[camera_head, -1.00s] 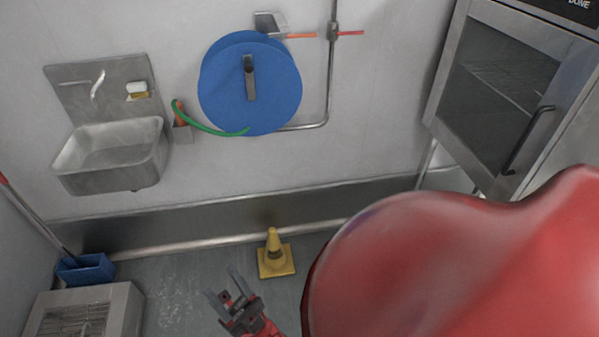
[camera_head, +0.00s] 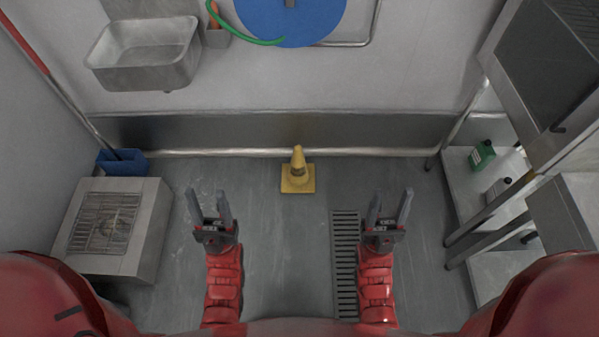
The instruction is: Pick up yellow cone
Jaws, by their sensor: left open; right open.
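The yellow cone (camera_head: 298,172) stands upright on the grey floor, close to the far wall and near the middle of the view. It has a square base. My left gripper (camera_head: 207,205) is open and empty, left of the cone and nearer to me. My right gripper (camera_head: 390,206) is open and empty, right of the cone and nearer to me. Neither gripper touches the cone.
A metal floor unit (camera_head: 145,225) stands at the left, with a blue bucket (camera_head: 123,162) behind it. A metal sink (camera_head: 145,55) hangs on the wall. A floor drain grate (camera_head: 344,260) lies beside my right arm. Shelving with a green container (camera_head: 482,154) stands right. The floor before the cone is clear.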

